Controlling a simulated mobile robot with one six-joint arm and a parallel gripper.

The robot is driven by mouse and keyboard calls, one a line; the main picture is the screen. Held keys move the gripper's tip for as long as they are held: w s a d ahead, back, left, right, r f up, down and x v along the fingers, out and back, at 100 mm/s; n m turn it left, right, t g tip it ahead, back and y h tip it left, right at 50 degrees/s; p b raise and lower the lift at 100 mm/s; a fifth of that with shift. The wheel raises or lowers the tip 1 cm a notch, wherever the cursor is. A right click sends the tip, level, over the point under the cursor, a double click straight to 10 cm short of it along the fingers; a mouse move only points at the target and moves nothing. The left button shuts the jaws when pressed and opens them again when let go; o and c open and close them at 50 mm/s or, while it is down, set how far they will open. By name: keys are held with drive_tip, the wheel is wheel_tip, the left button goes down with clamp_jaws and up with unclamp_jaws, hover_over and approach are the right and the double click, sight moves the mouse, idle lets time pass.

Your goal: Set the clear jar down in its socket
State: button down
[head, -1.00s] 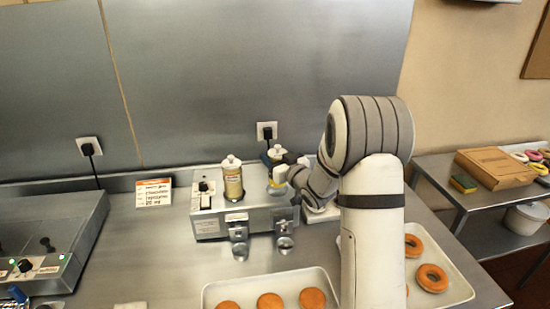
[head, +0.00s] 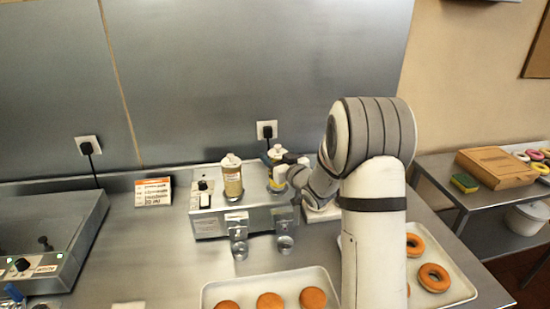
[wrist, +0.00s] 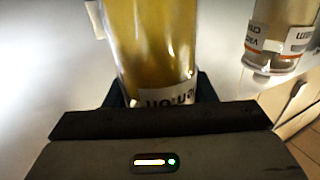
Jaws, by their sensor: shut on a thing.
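A clear jar (head: 277,182) with yellowish contents and a white cap is at the right end of the grey dispenser unit (head: 212,226). My gripper (head: 288,173) reaches it from the right and is shut on it. In the wrist view the clear jar (wrist: 155,50) stands between the dark fingers, with part of its label showing low down. The fingers and palm hide its base, so I cannot tell whether it sits in the socket or just above. The socket itself is hidden.
A second jar (head: 232,180) stands upright on the unit, left of mine; a jar also shows in the wrist view (wrist: 280,40). Two cups (head: 239,243) stand in front. Trays of doughnuts (head: 270,301) lie nearer. A sign (head: 153,192) stands left.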

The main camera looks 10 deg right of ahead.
drive_tip(key=shift+f+b, duration=0.65)
drive_tip(key=shift+b, duration=0.15)
idle(0.7)
drive_tip(key=c, duration=0.7)
unclamp_jaws()
drive_tip(key=shift+o, duration=0.9)
drive_tip(key=shift+f, duration=0.1)
drive_tip(key=s+d+r+m+g+h+b, duration=0.1)
drive_tip(key=s+d+m+g+h, duration=0.2)
drive_tip(key=s, duration=0.7)
drive_tip(key=s+d+m+g+h+b, duration=0.1)
drive_tip(key=s+d+g+h, duration=0.3)
drive_tip(key=s, duration=0.6)
drive_tip(key=s+a+f+g, duration=0.1)
drive_tip(key=s+a+g, duration=0.2)
drive_tip(key=s, duration=0.7)
drive_tip(key=s+a+f+g, duration=0.1)
drive_tip(key=s+a+g, duration=0.2)
drive_tip(key=s, duration=0.8)
drive_tip(key=shift+s+a+f, duration=0.15)
drive_tip(key=shift+s, duration=0.15)
